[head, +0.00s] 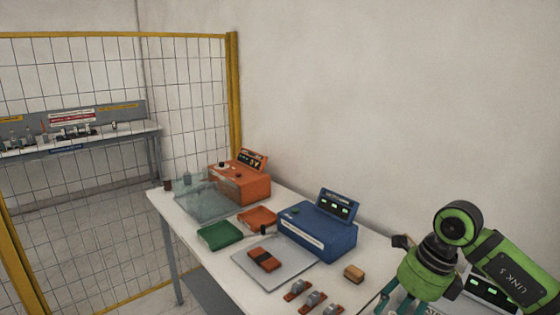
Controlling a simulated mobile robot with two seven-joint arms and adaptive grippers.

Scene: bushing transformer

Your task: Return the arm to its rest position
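My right arm comes in from the right edge, with green links and dark joints, over the right end of the white table (222,255). Its gripper (394,299) seems to be the teal part pointing down at the bottom edge of the picture. It is partly cut off, so I cannot tell whether it is open or shut, or whether it holds anything. My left arm and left gripper are not in view.
On the table are an orange device (238,186), a blue device (318,236), a green tray (219,236), an orange tray (257,217), a grey plate (292,271) with a brown block (264,259), a tan block (354,273) and small clamps (315,299). A yellow-framed mesh fence (233,95) stands left.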

